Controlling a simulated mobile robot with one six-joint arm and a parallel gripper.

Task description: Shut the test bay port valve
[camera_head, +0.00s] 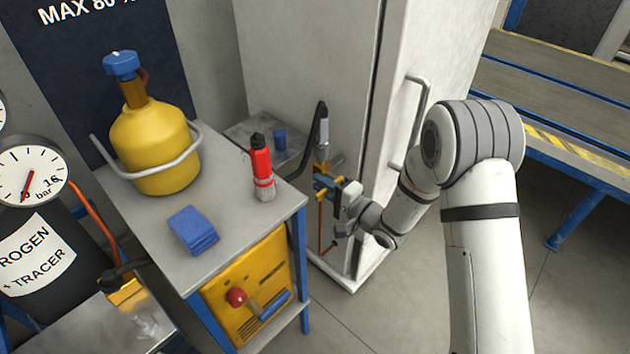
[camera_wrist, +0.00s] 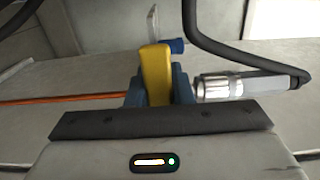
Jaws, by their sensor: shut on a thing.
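My gripper (camera_head: 326,186) is at the valve, reaching in from the right. In the wrist view its blue-grey fingers (camera_wrist: 160,88) are shut on a yellow valve handle (camera_wrist: 156,68). The silver coupling (camera_wrist: 221,88) lies just right of the fingers there. The fingers and my wrist hide most of the valve body, so I cannot tell the valve's setting.
The cabinet's door handle (camera_head: 421,105) is close above my arm. A black hose (camera_head: 309,150) curves beside the valve.

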